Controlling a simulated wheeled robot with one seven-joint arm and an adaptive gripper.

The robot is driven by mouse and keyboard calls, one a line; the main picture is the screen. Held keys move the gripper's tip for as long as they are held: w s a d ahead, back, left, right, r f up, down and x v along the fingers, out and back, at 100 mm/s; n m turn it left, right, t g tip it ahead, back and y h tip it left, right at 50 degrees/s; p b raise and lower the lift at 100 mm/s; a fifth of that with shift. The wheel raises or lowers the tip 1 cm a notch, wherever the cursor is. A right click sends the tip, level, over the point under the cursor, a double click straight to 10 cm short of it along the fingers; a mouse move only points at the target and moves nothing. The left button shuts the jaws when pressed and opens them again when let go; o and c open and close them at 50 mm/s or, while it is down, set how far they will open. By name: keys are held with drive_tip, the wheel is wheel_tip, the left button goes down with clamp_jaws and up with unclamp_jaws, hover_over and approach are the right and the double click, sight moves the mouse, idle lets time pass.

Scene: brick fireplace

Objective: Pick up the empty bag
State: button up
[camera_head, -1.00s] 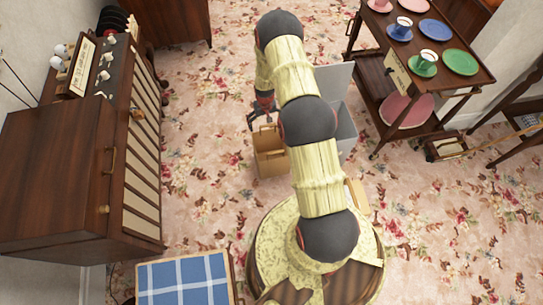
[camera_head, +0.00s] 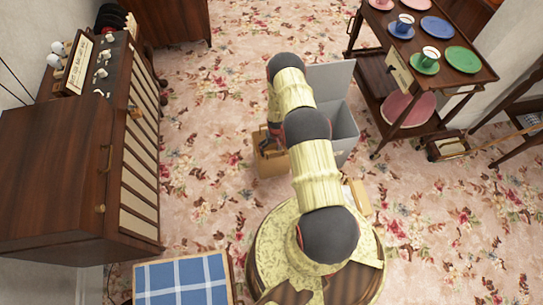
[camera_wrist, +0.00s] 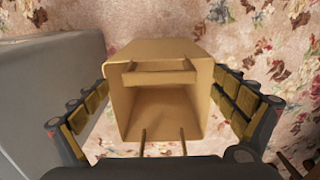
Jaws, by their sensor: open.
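The empty bag (camera_head: 271,163) is a tan, open-topped paper bag standing on the floral carpet, left of the grey bin. In the wrist view the bag (camera_wrist: 162,55) fills the middle, with its hollow inside visible and nothing in it. One handle lies across its far rim, and two handle ends show at the near side. My gripper (camera_wrist: 172,112) is open, with one finger on each side of the bag. Gaps show between the fingers and the bag walls. In the head view my gripper (camera_head: 268,144) is over the bag and partly hides it.
A grey bin (camera_head: 345,130) with a raised lid stands close to the right of the bag; its side (camera_wrist: 50,85) is near my left finger. A wooden cabinet (camera_head: 70,180) stands at left and a trolley with plates (camera_head: 440,75) at upper right. Carpet left of the bag is clear.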

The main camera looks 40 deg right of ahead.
sight(276, 152)
wheel_tip(276, 152, down, 3)
drive_tip(key=shift+s+f+b, duration=0.1)
drive_tip(key=shift+b, duration=0.35)
drive_tip(key=c, duration=0.3)
drive_tip(key=c, duration=1.2)
drive_tip(key=shift+o, duration=0.2)
